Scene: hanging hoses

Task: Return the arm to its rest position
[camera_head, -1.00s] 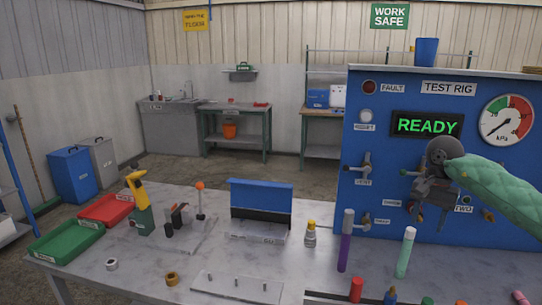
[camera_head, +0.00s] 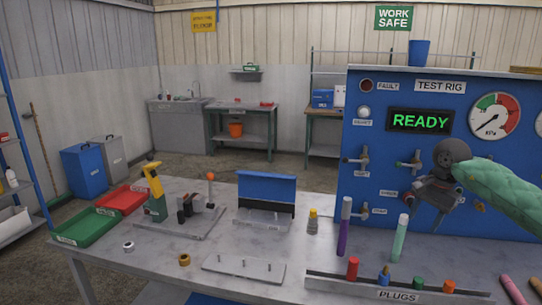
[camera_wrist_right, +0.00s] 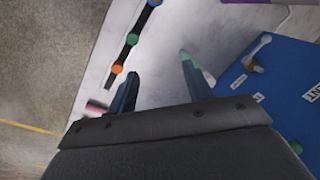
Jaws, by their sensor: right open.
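My right arm (camera_head: 505,192), in a green quilted sleeve, comes in from the right edge of the head view. Its gripper (camera_head: 427,222) hangs in front of the blue test rig (camera_head: 400,150), above the table, with its fingers apart and nothing between them. In the right wrist view the two fingers of the gripper (camera_wrist_right: 160,90) stand apart over the grey tabletop, also empty. A pale green tube (camera_head: 400,238) stands upright just left of the gripper in the head view. My left gripper is not in view.
A purple tube (camera_head: 343,228) stands further left. A plug rack (camera_head: 345,287) with several coloured plugs lines the front edge. The rig carries valves and a gauge (camera_head: 494,116). A blue-backed stand (camera_head: 266,190) and green tray (camera_head: 85,228) are further left.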

